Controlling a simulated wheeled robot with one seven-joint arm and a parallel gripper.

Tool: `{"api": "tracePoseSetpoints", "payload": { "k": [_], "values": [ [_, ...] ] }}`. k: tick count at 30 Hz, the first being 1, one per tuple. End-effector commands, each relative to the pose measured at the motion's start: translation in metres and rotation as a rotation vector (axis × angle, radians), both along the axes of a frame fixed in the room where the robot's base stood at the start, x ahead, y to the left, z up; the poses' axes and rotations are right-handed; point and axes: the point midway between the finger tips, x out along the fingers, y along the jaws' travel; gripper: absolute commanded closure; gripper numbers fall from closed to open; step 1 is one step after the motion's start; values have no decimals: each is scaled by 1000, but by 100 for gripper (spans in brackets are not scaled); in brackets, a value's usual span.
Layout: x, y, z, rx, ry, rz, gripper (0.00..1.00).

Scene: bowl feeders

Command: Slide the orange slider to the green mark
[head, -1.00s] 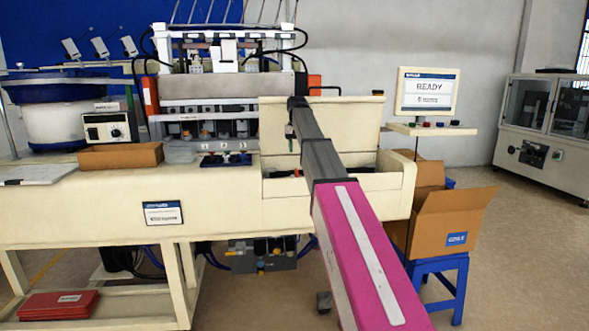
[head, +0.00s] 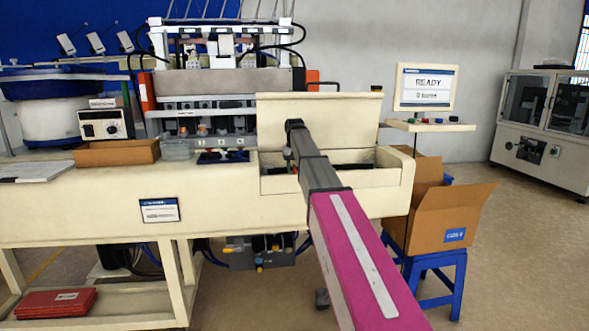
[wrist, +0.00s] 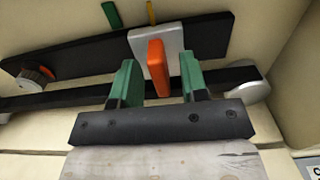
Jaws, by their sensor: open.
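The orange slider (wrist: 156,68) is an upright orange tab on a pale grey plate (wrist: 172,38) over a dark strip in the wrist view. The green mark (wrist: 111,15) is a small green bar on the cream surface above the strip, left of the slider. My gripper (wrist: 158,62) is open, with one green finger on each side of the orange tab and visible gaps between. In the head view, my arm's end reaches down into the cream recess of the bench; the slider and mark cannot be made out there.
A yellow mark (wrist: 151,12) lies right of the green one. A round knob (wrist: 37,75) is at the strip's left end. A raised cream lid (head: 318,122) stands behind my arm. A cardboard box (head: 112,152) sits on the bench at left.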

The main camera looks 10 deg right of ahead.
Motion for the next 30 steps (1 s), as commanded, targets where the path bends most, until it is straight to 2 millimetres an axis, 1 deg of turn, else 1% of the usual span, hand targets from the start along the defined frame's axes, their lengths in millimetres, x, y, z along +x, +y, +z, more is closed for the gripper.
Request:
{"api": "tracePoseSetpoints", "payload": {
  "k": [8, 9, 11, 12, 18, 20, 26, 30],
  "values": [
    [0, 0, -1, 0, 0, 0, 60],
    [0, 0, -1, 0, 0, 0, 73],
    [0, 0, -1, 0, 0, 0, 92],
    [0, 0, -1, 0, 0, 0, 100],
    [0, -3, -1, 0, 0, -1, 100],
    [0, -8, -1, 0, 0, -1, 100],
    [0, -37, -1, -1, 1, -2, 100],
    [0, -40, -1, 0, 1, 1, 100]
  ]
}}
